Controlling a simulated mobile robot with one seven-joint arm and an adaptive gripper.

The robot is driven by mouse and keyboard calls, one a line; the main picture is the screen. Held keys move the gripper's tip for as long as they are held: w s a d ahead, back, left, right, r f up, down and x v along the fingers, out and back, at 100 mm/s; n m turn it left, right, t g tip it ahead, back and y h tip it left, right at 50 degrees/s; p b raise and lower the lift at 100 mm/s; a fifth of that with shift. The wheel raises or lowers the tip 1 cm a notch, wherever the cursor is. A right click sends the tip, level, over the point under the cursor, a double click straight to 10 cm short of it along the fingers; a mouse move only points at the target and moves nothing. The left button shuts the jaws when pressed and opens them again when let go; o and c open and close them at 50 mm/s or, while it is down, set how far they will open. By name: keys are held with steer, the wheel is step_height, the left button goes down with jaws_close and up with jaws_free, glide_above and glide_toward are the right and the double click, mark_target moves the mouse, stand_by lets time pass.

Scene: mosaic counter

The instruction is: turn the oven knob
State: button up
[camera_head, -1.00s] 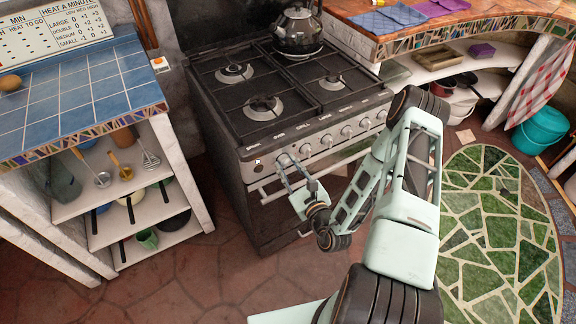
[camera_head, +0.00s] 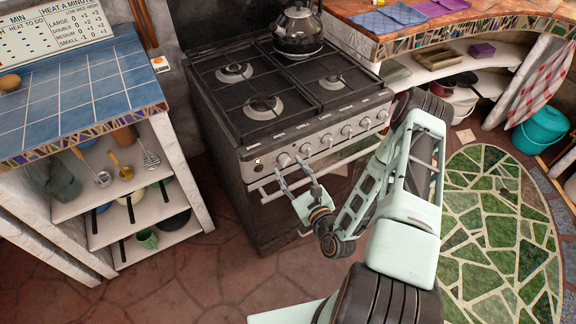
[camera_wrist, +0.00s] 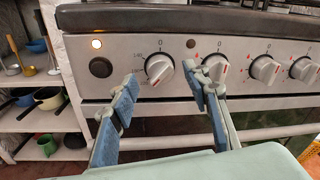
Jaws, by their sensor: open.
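The stove (camera_head: 270,205) has a row of silver knobs along its front panel. The leftmost knob (camera_wrist: 158,69) is in front of my gripper in the wrist view, and it also shows in the head view (camera_head: 283,160). A second knob (camera_wrist: 215,68) sits to its right, partly behind my right finger. I cannot tell which knob is marked for the oven. My gripper (camera_wrist: 161,82) is open and empty, its blue-padded fingers to either side of the leftmost knob's lower part in the picture. My gripper (camera_head: 294,172) is just in front of the panel.
The oven handle bar (camera_wrist: 160,142) runs below the panel. A kettle (camera_head: 298,32) stands on the hob. Open shelves (camera_head: 140,208) are at left.

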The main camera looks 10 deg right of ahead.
steer(key=f+v, duration=0.1)
steer(key=v, duration=0.9)
steer(key=shift+r, duration=0.5)
jaws_close()
stand_by(0.7)
